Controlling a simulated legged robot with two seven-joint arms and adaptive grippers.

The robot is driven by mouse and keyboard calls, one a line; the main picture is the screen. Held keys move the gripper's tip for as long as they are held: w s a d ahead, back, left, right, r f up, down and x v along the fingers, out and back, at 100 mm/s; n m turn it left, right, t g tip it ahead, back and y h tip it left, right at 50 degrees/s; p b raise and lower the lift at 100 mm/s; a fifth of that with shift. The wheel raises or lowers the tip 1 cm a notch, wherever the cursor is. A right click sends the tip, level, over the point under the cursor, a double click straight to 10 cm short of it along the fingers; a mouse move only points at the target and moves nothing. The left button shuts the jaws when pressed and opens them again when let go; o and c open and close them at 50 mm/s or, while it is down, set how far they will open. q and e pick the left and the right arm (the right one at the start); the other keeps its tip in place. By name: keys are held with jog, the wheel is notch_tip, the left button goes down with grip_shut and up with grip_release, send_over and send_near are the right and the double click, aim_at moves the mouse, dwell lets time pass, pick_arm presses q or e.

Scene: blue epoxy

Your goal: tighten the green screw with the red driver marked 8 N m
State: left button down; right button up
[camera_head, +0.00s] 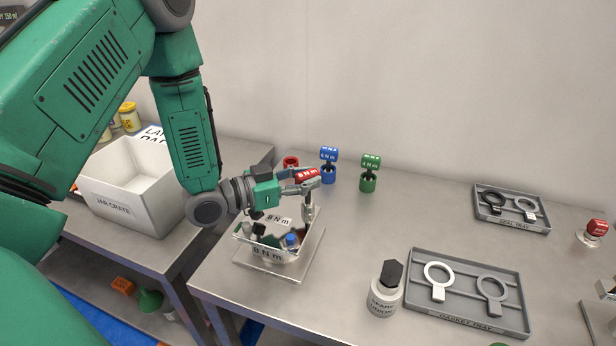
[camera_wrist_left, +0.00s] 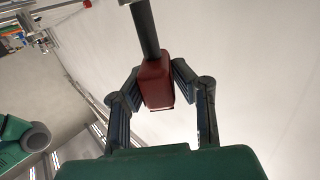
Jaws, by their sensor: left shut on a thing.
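My left gripper (camera_head: 300,184) is shut on the red driver (camera_head: 307,175), whose handle is marked 8 N m. In the left wrist view its red handle (camera_wrist_left: 156,80) sits between both fingers, and a dark shaft (camera_wrist_left: 144,30) runs away from it. In the head view the driver points down, its lower end over or inside a grey open housing (camera_head: 262,253) marked 8 N m. A blue-topped part (camera_head: 291,240) and dark parts show in the housing. I cannot clearly make out a green screw there. My right gripper is not in view.
A gasket tray (camera_head: 470,318), a seal tray (camera_head: 512,222) and a grey pot (camera_head: 383,300) stand right. A white crate (camera_head: 126,205) stands left.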

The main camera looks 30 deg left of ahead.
pick_arm(q)
jog(key=c, duration=1.3)
grip_release()
jog(key=shift+r+p, duration=0.75)
jog(key=shift+r, duration=0.05)
jog(key=shift+f, duration=0.1)
jog(key=shift+y, duration=0.3)
